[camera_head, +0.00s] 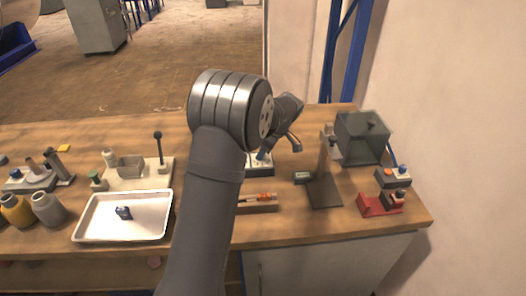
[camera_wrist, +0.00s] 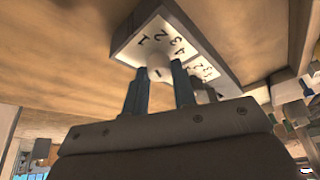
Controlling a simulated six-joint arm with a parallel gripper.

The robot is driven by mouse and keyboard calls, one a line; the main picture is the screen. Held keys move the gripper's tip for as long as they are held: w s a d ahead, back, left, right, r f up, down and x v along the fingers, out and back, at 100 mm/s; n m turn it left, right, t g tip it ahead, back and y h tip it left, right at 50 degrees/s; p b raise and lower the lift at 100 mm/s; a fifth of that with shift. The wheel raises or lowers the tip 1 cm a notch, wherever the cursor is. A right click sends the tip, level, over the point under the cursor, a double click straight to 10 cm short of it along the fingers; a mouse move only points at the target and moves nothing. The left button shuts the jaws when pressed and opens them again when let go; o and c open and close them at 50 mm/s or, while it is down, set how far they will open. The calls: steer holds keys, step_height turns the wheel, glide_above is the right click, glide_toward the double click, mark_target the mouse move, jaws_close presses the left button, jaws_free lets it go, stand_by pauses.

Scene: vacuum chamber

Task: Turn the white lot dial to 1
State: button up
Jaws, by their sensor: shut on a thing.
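The white lot dial (camera_wrist: 157,74) is a round white knob with a short dark mark, on a grey box (camera_wrist: 183,17) in the wrist view. Its white label plate (camera_wrist: 160,45) carries the numbers 1, 2, 3 and 4. My gripper (camera_wrist: 159,70) is shut on the dial, with one teal finger on each side. I cannot tell exactly which number the mark points at. A second numbered plate (camera_wrist: 204,68) is partly hidden behind the right finger. In the head view my arm covers most of the box (camera_head: 260,170) and the dial.
On the wooden bench, a white tray (camera_head: 82,233) with a small dark blue item lies left of my arm. A wooden holder (camera_head: 258,208) lies in front of the box. A dark stand (camera_head: 324,190), a grey chamber (camera_head: 362,140) and a red fixture (camera_head: 378,206) stand to the right.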

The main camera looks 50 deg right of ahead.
steer(key=shift+d+n+g+y, duration=0.1)
steer(key=shift+n+g+y, duration=0.25)
steer(key=shift+n, duration=0.95)
steer(key=o, duration=1)
steer(key=v, duration=1.7)
steer(key=shift+s+d+r, duration=0.15)
steer(key=shift+d, duration=0.15)
steer(key=x, duration=1.7)
steer(key=shift+w+a, duration=0.2)
steer(key=shift+a, duration=0.15)
